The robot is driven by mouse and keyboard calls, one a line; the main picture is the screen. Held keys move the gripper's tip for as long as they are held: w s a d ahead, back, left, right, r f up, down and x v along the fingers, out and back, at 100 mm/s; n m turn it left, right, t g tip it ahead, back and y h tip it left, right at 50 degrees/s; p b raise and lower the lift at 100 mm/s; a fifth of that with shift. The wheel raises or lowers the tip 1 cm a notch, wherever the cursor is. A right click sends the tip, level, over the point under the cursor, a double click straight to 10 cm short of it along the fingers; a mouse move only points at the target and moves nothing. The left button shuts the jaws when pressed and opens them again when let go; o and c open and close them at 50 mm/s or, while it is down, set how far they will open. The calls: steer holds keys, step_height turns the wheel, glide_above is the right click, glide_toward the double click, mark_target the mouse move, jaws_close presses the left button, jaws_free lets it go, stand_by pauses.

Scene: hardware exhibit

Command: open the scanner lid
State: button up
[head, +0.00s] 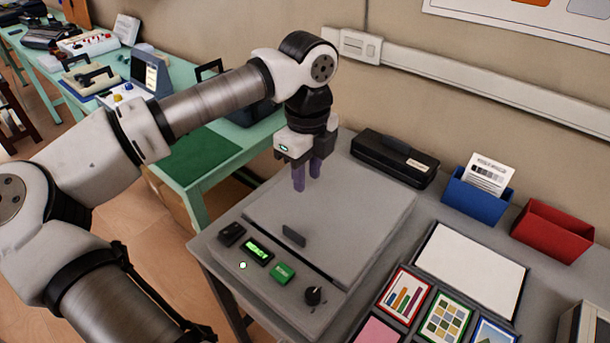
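The scanner (283,311) is a grey flatbed unit on a grey table. Its flat lid (345,218) lies shut, with a small dark upright handle tab (293,236) near its front edge. The front panel carries a lit green display (257,250), a green button (281,272) and a dark knob (313,295). My gripper (307,183) points down above the back left part of the lid, behind the tab and apart from it. Its two purple fingers show a narrow gap between them, and nothing is visible in it.
A black case (395,158) stands behind the scanner. A blue bin (477,198) with a barcode sheet and a red bin (552,230) are at the right. Picture cards (447,317) and a white panel (466,268) lie right of the scanner. A green bench with devices is at the left.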

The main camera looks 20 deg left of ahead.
steer(key=w+r+p, duration=0.1)
steer(key=r+p, duration=0.2)
steer(key=r, duration=0.3)
steer(key=w+d+r+p, duration=0.1)
steer(key=w+r+p, duration=0.1)
steer(key=r, duration=0.4)
steer(key=shift+w+d+r+p, duration=0.15)
steer(key=shift+w+r+p, duration=0.1)
steer(key=shift+p, duration=0.45)
steer(key=shift+f+b, duration=0.1)
steer(key=shift+b, duration=0.25)
steer(key=shift+o, duration=0.3)
